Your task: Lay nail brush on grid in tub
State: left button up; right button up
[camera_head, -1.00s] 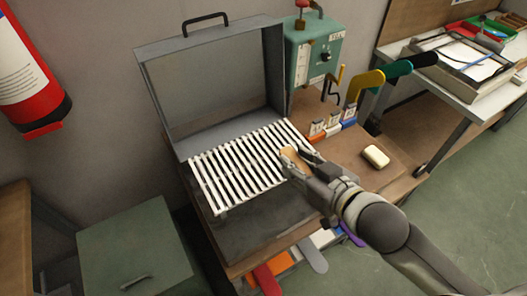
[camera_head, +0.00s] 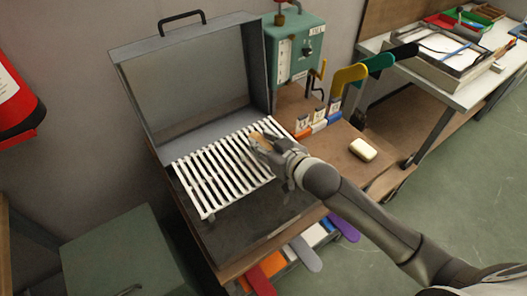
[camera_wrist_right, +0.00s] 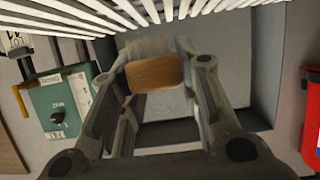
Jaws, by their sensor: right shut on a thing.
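The nail brush shows as a brown wooden block (camera_head: 259,139), also in the right wrist view (camera_wrist_right: 155,73). My right gripper (camera_head: 261,144) is shut on it, with a finger on either side of the block in the wrist view (camera_wrist_right: 153,75). Gripper and brush are over the right part of the white slatted grid (camera_head: 212,178). Whether the brush touches the slats cannot be told. The grid lies across the grey tub (camera_head: 188,134), whose tall back stands upright behind it. My left gripper is not in view.
A cream block (camera_head: 363,149) lies on the brown bench top (camera_head: 335,165) at right. A teal box (camera_head: 297,50) and yellow and green handles (camera_head: 347,78) stand behind. A fire extinguisher (camera_head: 14,105) is at left. The grid's left part is clear.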

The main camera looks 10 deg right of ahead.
jog(key=shift+w+f, duration=0.15)
jog(key=shift+f, duration=1.6)
jog(key=o, duration=1)
jog(key=shift+f, duration=0.15)
jog(key=shift+r+p, duration=0.2)
jog(key=shift+p, duration=0.1)
jog(key=b+v, duration=0.1)
jog(key=v, duration=1.1)
